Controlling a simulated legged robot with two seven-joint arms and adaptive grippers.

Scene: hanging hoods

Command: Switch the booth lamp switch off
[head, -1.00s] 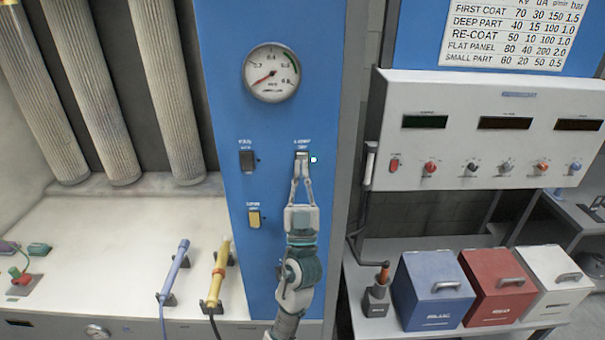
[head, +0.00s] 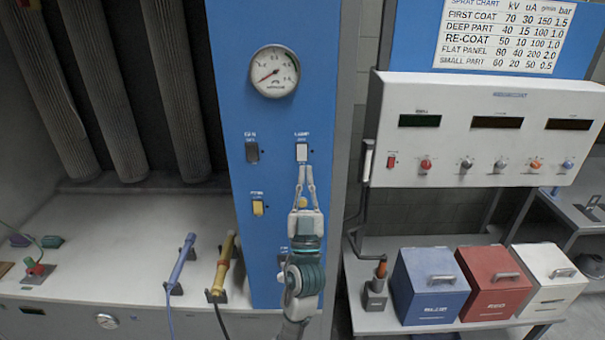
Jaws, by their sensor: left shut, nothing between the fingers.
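The booth lamp switch (head: 302,152) is a white rocker on the blue panel, under a small label that seems to read lamp. No lit dot shows beside it. My left gripper (head: 302,166) is shut and empty, pointing up, with its fingertips at or just below the switch's lower edge. I cannot tell whether they touch it. The booth interior (head: 120,215) looks dim. My right gripper is not in view.
A dark switch (head: 252,152) and a yellow switch (head: 258,208) sit left on the same panel (head: 235,100). A gauge (head: 275,71) is above. A control console (head: 490,130) stands right, over blue (head: 430,285), red and white boxes.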

